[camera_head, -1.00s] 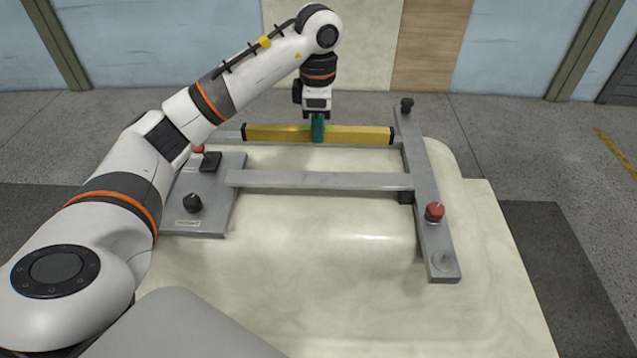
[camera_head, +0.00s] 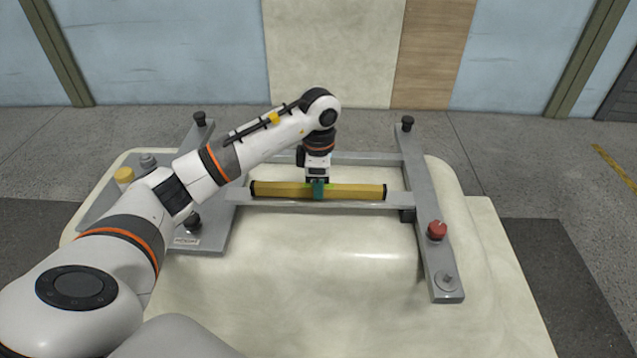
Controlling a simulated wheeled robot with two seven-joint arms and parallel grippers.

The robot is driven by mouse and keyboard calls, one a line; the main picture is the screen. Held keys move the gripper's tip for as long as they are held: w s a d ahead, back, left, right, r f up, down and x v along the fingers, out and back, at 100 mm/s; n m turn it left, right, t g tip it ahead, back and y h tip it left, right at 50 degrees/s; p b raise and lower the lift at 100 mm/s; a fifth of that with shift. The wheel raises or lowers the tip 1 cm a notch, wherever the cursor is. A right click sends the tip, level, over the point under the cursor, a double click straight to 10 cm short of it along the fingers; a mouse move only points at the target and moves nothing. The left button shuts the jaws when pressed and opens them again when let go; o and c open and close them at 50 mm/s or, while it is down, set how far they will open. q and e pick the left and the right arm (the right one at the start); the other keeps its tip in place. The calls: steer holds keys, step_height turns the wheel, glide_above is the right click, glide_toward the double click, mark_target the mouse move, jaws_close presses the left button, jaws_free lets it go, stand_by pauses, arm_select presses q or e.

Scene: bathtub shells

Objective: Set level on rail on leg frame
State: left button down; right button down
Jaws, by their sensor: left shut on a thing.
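A yellow level (camera_head: 352,191) with black ends lies lengthwise along the near grey cross rail of the leg frame (camera_head: 431,235). My left gripper (camera_head: 318,189) is shut on the level near its middle, from above. The level covers much of the near rail (camera_head: 300,204), whose front face shows below it. I cannot tell whether the level touches the rail or hovers just above it. A far rail (camera_head: 370,158) runs behind, partly hidden by my left wrist. My right gripper is not in view.
The frame lies on an upturned cream bathtub shell (camera_head: 330,290). My left arm covers part of the left plate (camera_head: 215,225). Open floor lies around the shell.

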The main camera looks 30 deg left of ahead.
arm_select(q)
steer(key=c, duration=1.7)
jaws_free()
steer(key=shift+f, duration=0.1)
steer(key=shift+c, duration=0.2)
steer(key=o, duration=0.5)
steer(key=shift+c, duration=0.2)
step_height(320, 180, up, 12)
